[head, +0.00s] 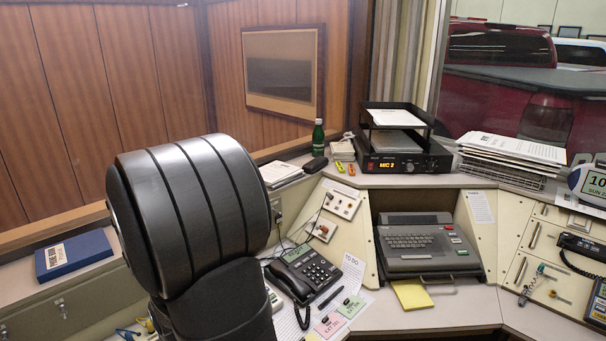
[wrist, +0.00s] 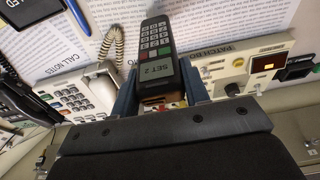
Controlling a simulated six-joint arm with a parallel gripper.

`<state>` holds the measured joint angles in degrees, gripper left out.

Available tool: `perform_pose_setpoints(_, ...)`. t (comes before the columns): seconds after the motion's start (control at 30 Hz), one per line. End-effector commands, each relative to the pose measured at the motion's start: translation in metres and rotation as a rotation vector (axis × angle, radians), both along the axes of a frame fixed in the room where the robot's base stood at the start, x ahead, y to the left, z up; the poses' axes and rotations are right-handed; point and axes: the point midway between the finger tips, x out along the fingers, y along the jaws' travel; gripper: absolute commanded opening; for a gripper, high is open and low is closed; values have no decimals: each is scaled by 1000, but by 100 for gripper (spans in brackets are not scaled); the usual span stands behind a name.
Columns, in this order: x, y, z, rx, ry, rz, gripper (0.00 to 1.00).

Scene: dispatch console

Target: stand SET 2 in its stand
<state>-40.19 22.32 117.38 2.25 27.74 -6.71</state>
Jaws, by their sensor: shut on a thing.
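SET 2 (wrist: 157,45) is a dark handset with a keypad and a small labelled screen, in the upper middle of the wrist view. My gripper (wrist: 160,92) is shut on it, with one blue-grey finger on each side. The keypad side faces the camera. I cannot tell whether the handset touches anything else. I cannot make out its stand for certain in either view. In the head view my own dark arm covers the left middle and hides the gripper and the handset.
A white corded desk phone (wrist: 85,95) lies left of the gripper in the wrist view; a cream patch box (wrist: 240,62) is on the right. Printed sheets lie behind. In the head view, a black phone (head: 302,270), a grey keyboard unit (head: 425,262) and a blue book (head: 75,254) occupy the console.

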Motion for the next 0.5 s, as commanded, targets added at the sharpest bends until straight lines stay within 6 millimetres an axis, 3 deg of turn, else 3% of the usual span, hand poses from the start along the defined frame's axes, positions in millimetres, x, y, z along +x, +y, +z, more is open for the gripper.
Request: perform_pose_setpoints(0.5, 0, 0, 40, 2, -2, 0, 14)
